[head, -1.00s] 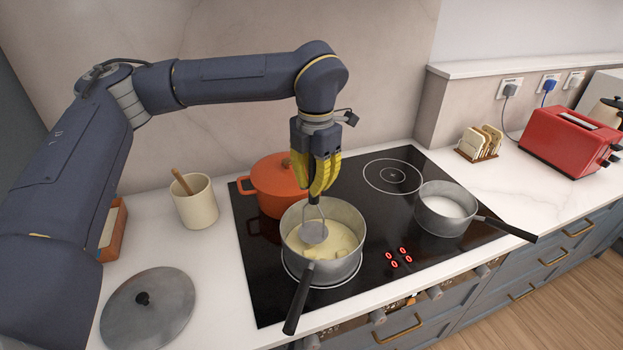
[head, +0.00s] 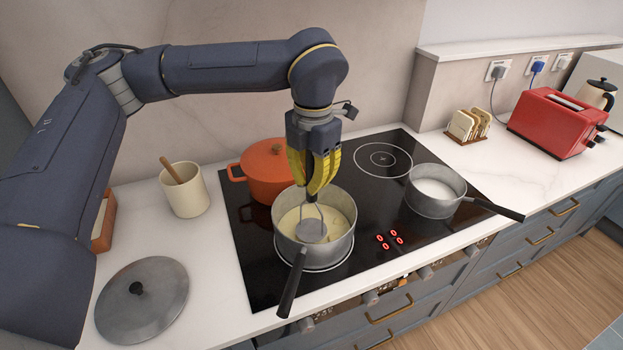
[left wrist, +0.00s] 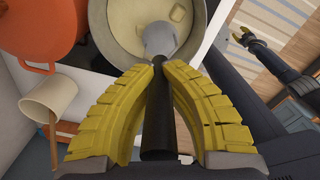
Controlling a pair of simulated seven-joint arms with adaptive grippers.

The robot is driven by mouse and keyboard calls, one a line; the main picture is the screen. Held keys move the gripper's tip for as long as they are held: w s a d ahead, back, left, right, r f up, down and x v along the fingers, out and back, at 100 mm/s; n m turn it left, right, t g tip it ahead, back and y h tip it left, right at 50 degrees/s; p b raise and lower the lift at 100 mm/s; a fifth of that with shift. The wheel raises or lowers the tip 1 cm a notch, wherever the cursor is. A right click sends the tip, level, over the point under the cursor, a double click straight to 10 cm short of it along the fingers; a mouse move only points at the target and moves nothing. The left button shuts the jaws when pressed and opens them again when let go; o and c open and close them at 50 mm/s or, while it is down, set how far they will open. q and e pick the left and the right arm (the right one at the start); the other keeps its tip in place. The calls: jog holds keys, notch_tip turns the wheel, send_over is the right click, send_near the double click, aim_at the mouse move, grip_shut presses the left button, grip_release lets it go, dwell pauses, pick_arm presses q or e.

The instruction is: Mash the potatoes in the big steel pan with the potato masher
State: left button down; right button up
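The big steel pan (head: 336,250) stands on the front left of the hob with pale potato (head: 338,218) inside. My left gripper (head: 311,196) is above it, its yellow fingers shut on the potato masher's black handle (left wrist: 158,112). The masher (head: 311,231) points down, its grey head inside the pan near the front side; I cannot tell how deep it presses. In the left wrist view the masher head (left wrist: 160,38) hides part of the potato (left wrist: 138,18). My right gripper (left wrist: 246,40) shows small in the left wrist view, away from the pan; its opening is unclear.
An orange pot (head: 262,175) stands close behind the pan. A smaller saucepan (head: 432,200) is to the right, its handle pointing right. A lid (head: 150,305) and a utensil crock (head: 187,196) are on the left counter. A toast rack (head: 467,126) and red toaster (head: 555,125) are far right.

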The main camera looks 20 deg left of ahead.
aim_at(312, 199)
pick_arm(q)
jog(key=shift+f, duration=0.1)
jog(key=shift+f, duration=2.7)
jog(key=shift+r, duration=0.15)
jog(key=shift+r, duration=2.8)
